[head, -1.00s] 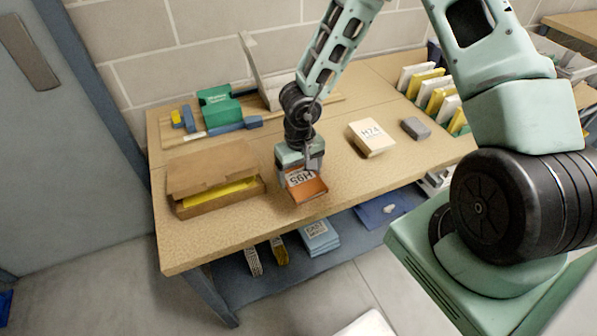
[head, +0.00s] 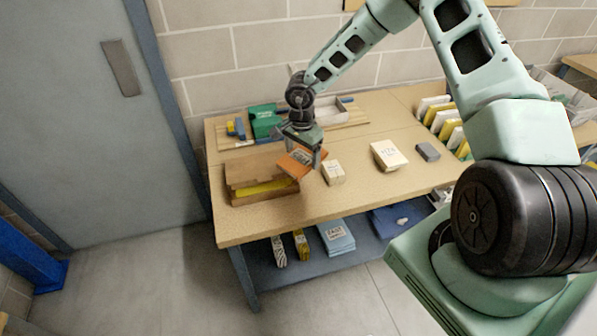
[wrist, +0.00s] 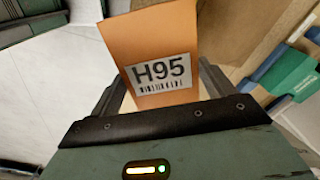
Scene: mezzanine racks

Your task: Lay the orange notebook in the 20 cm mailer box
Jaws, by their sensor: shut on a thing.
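The orange notebook (head: 300,161) carries a white label reading H95, clear in the wrist view (wrist: 160,40). My gripper (head: 309,149) is shut on the notebook and holds it tilted above the table. The brown cardboard mailer box (head: 262,197) stands on the table at the left with its lid raised at the back and something yellow inside. The notebook is at the upper right of the box in the head view, apart from its inside. I cannot read the box's size.
A small pale box (head: 334,173) and a cream box (head: 388,155) lie to the right, with a grey block (head: 428,151) beyond. A green item (head: 264,122) stands behind the mailer box. The table's front strip is clear.

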